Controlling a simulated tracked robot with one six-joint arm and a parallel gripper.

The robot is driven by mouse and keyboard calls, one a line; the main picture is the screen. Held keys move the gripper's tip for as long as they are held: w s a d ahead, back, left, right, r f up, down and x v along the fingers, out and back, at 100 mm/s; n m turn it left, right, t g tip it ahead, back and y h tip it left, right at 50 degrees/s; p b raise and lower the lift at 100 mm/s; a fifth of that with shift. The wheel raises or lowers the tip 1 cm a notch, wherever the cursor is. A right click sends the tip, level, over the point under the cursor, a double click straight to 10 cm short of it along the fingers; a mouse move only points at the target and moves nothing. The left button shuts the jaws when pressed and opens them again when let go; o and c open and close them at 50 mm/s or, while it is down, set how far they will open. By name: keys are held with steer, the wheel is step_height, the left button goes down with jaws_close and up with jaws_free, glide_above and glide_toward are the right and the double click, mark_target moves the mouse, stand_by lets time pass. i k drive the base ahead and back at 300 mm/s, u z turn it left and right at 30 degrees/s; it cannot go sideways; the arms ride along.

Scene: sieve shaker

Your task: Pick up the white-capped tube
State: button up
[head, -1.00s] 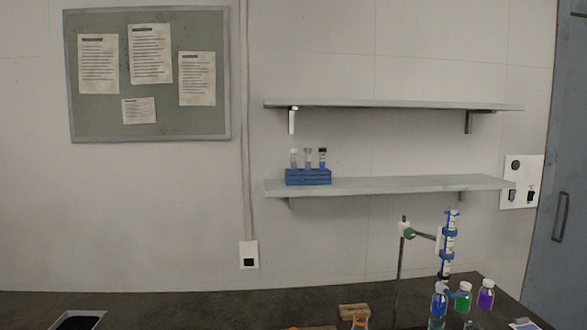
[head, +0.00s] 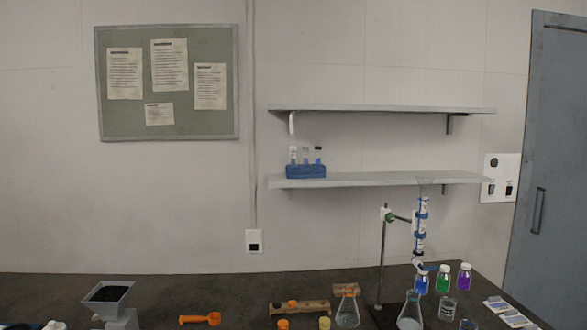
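The white-capped tube (head: 293,155) stands upright at the left end of a blue rack (head: 306,172) on the lower wall shelf. A grey-capped tube (head: 305,155) stands in the middle of the rack and a black-capped tube (head: 318,155) at the right end. The lower parts of the tubes are hidden in the rack. My gripper is not visible in the head view.
The lower shelf (head: 400,180) is bare right of the rack; an upper shelf (head: 380,108) hangs above. On the dark bench (head: 220,291) stand a clamp stand (head: 382,260), flasks (head: 347,312), capped bottles (head: 442,280) and a grey hopper (head: 107,295). A blue door (head: 557,170) is at right.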

mark_target(292, 149)
steer(key=k, duration=0.1)
steer(key=u, duration=0.3)
steer(key=i, duration=1.15)
steer(key=z, duration=0.3)
